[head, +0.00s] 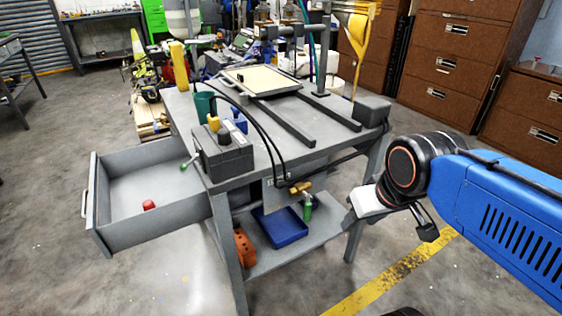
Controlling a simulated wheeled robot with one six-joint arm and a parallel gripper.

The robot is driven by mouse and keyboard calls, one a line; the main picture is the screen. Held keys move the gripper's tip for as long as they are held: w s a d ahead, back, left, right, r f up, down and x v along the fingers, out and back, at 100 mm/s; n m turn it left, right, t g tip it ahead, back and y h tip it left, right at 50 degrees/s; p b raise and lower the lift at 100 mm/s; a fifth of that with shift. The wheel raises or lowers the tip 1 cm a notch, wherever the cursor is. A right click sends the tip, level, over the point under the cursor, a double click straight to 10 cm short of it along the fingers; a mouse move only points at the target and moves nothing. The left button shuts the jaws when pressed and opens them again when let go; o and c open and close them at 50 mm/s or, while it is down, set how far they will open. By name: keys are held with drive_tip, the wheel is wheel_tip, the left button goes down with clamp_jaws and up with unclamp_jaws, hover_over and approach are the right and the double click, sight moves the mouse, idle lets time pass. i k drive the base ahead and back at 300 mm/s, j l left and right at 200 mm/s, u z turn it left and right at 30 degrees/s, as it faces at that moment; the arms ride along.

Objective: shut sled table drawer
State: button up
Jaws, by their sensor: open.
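The grey sled table (300,140) stands in the middle of the head view. Its drawer (145,225) is pulled far out to the left of the table. A light handle (85,202) is on the drawer's outer front panel. A small red object (149,205) lies inside the drawer. My gripper (427,232) is at the right, beyond the table's right side and far from the drawer. It is open and nothing shows between its fingers. My blue arm reaches in from the right edge.
A dark box (222,155) with a green-tipped lever sits on the table's near left corner. A blue tray (280,228) and an orange part (245,248) are on the lower shelf. Brown cabinets (455,70) stand behind right. Floor left of the drawer is clear.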

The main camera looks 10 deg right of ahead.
sight(121, 181)
drive_tip(key=j+u, duration=0.15)
drive_tip(key=j, duration=0.3)
drive_tip(key=i+j+u, duration=0.1)
drive_tip(key=j, duration=0.3)
drive_tip(key=j+u, duration=0.15)
drive_tip(key=j, duration=0.25)
drive_tip(key=i+j+u, duration=0.15)
drive_tip(key=j, duration=0.25)
